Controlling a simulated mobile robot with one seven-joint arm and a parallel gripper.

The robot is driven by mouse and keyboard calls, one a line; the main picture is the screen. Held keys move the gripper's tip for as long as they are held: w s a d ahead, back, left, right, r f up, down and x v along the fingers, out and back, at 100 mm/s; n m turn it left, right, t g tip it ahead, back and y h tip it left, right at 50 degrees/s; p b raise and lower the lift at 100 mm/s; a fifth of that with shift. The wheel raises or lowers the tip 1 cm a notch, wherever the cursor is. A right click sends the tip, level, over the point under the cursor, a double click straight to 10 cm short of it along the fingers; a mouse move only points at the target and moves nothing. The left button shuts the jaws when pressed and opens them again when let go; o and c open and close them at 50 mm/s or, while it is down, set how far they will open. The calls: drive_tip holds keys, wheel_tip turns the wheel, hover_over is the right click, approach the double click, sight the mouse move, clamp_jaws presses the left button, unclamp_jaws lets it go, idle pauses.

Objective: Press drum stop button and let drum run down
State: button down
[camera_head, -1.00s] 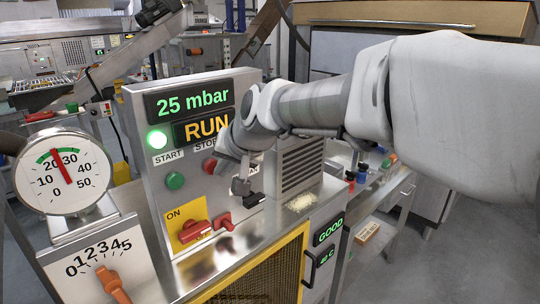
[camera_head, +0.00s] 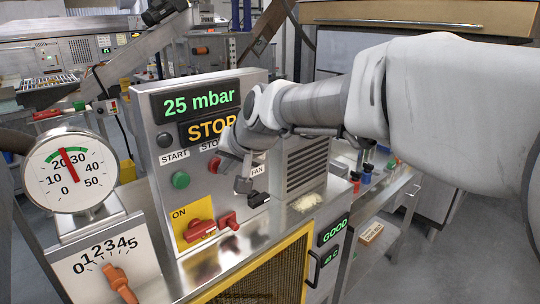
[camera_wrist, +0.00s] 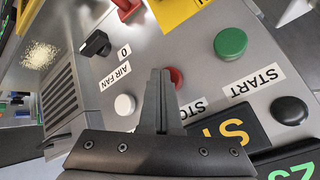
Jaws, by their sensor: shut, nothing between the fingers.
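The upright control panel (camera_head: 150,110) stands in front of me. Its display (camera_head: 203,128) reads STOP in amber, under 25 mbar in green. The round lamp (camera_head: 165,140) above the START label is dark. The green start button (camera_head: 180,180) is clear of my gripper. The red stop button (camera_head: 213,166) is partly hidden by my gripper in the head view. In the wrist view, my shut, empty gripper (camera_wrist: 160,73) has its tips at the red button (camera_wrist: 177,77), covering part of it. I cannot tell whether they touch.
A round gauge (camera_head: 68,172) and an orange 0–5 knob (camera_head: 119,282) stand at left. A yellow-framed mesh guard (camera_head: 265,265) lies below. A small pile of chips (camera_head: 306,202) lies at right.

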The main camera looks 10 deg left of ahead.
idle(0.5)
drive_tip(key=shift+s+d+b, duration=0.55)
drive_tip(key=shift+d+b, duration=0.05)
drive_tip(key=shift+b, duration=0.05)
drive_tip(key=shift+s+d+b, duration=1.5)
drive_tip(key=shift+s+d, duration=0.1)
drive_tip(key=shift+d, duration=0.3)
